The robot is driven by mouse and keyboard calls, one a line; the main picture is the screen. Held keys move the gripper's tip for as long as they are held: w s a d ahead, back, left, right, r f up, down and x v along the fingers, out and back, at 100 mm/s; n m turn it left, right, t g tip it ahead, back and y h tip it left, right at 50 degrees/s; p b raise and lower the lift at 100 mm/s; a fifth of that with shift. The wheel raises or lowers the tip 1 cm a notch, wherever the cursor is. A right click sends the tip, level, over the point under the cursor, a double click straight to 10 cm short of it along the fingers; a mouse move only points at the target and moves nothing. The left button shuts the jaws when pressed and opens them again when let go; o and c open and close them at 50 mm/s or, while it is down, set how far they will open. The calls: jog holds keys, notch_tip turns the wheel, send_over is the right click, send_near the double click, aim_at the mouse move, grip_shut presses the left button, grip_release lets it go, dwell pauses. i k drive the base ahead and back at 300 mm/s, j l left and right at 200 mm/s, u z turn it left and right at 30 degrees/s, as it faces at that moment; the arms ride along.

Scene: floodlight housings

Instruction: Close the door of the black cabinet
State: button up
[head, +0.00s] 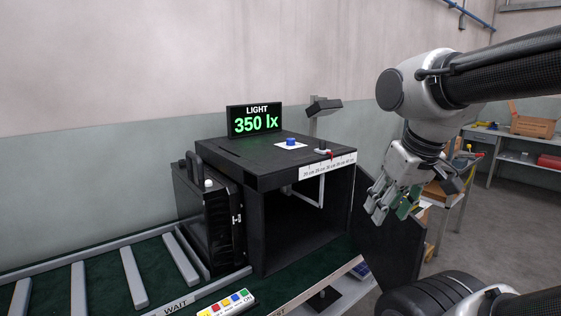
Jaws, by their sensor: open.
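The black cabinet (258,216) stands on the dark green bench with its front open, and its dark inside shows. Its black door (393,236) is swung out to the right, hinged at the cabinet's right edge, and stands well open. My gripper (388,212) is in front of the upper part of the door, fingers pointing down, open. Whether it touches the door cannot be told. Part of the door is hidden behind my gripper and the dark round shape below.
A light display (254,120) reading 350 lx, a blue button (291,141) and a small lamp are on or behind the cabinet top. A black housing (208,215) stands left of the cabinet beside a rack with bars (133,277). A coloured-button strip (226,304) lies in front. Shelves stand behind right.

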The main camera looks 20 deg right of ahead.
aim_at(394, 251)
jog(key=l+u, duration=0.1)
jog(key=l, duration=0.3)
jog(key=k+l+u, duration=0.1)
jog(key=l, duration=0.3)
jog(key=k+l+u, duration=0.1)
jog(key=l, duration=0.3)
jog(key=k+l+u, duration=0.1)
jog(key=l, duration=0.3)
jog(key=k+l+u, duration=0.1)
jog(key=l, duration=0.3)
jog(key=k+l, duration=0.15)
jog(key=l, duration=0.25)
jog(key=k+l+u, duration=0.15)
jog(key=l, duration=0.25)
jog(key=k+j, duration=0.4)
jog(key=j, duration=0.1)
